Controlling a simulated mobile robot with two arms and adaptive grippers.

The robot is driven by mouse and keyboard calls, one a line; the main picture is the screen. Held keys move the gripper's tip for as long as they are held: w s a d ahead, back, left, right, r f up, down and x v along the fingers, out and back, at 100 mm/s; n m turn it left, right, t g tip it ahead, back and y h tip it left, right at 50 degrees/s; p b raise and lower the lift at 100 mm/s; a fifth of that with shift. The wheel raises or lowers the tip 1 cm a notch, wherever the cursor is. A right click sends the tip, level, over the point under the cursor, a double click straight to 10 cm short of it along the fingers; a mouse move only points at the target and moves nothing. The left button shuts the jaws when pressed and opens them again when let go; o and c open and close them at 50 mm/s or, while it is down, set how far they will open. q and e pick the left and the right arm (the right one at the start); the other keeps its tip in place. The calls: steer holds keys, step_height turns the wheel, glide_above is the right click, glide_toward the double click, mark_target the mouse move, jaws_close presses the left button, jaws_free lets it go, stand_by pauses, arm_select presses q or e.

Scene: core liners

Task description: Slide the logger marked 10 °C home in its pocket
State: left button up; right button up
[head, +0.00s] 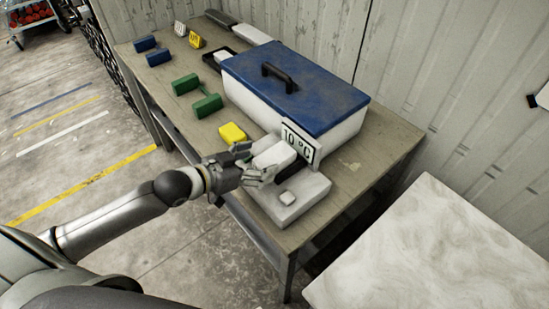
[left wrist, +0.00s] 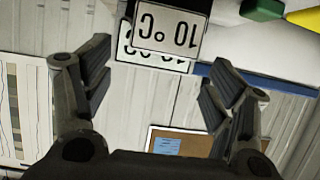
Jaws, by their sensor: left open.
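A white block (head: 272,155), which appears to be the logger, sits on the white holder (head: 305,205) at the table's front. A plate marked 10 °C (head: 300,141) stands at its far right end. In the left wrist view, one 10 °C plate (left wrist: 172,28) overlaps a second one (left wrist: 150,57) behind it, both upside down. A dark slot shows beside the block; how deep the block sits in it is unclear. My left gripper (head: 257,163) is open at the block's near left end, its fingers apart. Contact cannot be told. My right gripper is not in view.
A blue-lidded white box (head: 295,85) stands close behind the holder. A yellow block (head: 232,133) lies left of it, with green blocks (head: 207,105) and blue blocks (head: 158,57) farther off. A pale surface (head: 440,255) stands at the right.

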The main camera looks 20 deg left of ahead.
mark_target(274, 156)
arm_select(q)
steer(key=shift+p+x, duration=0.6)
steer(key=shift+x, duration=1.65)
steer(key=shift+r, duration=0.1)
steer(key=shift+c, duration=0.4)
steer(key=c, duration=1.2)
steer(key=shift+o, duration=0.2)
steer(key=shift+r, duration=0.1)
